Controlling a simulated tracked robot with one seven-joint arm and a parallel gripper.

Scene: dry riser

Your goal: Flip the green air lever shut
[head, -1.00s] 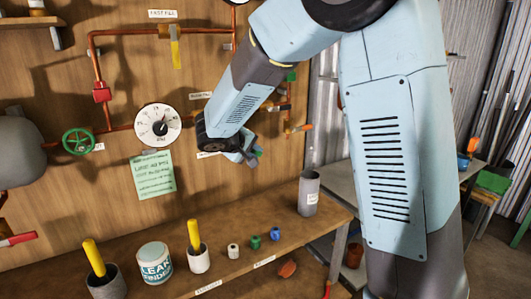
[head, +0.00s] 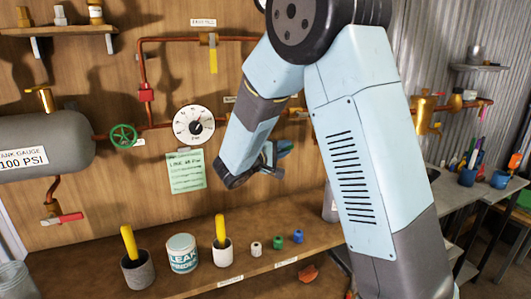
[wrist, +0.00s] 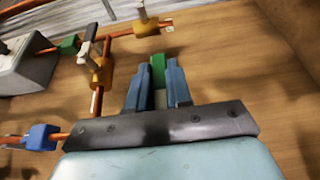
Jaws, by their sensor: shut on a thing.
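My gripper (wrist: 158,90) points at the wooden wall in the wrist view, its blue-grey fingers close around a green piece (wrist: 157,70) with a paler grey part below. I cannot tell whether this piece is the air lever or joined to a valve. In the head view my gripper (head: 278,153) is right of the pressure gauge (head: 194,125), above the shelf. The forearm hides part of the piping there. Left of the fingers in the wrist view are a brass valve with a grey lever (wrist: 88,30) and a green block (wrist: 69,44) on the pipe.
A second brass valve (wrist: 148,26) and a blue block (wrist: 40,137) sit on the piping. A grey tank (head: 45,140) and green handwheel (head: 123,136) are on the left. The shelf below (head: 215,263) holds cups, a tin and small caps.

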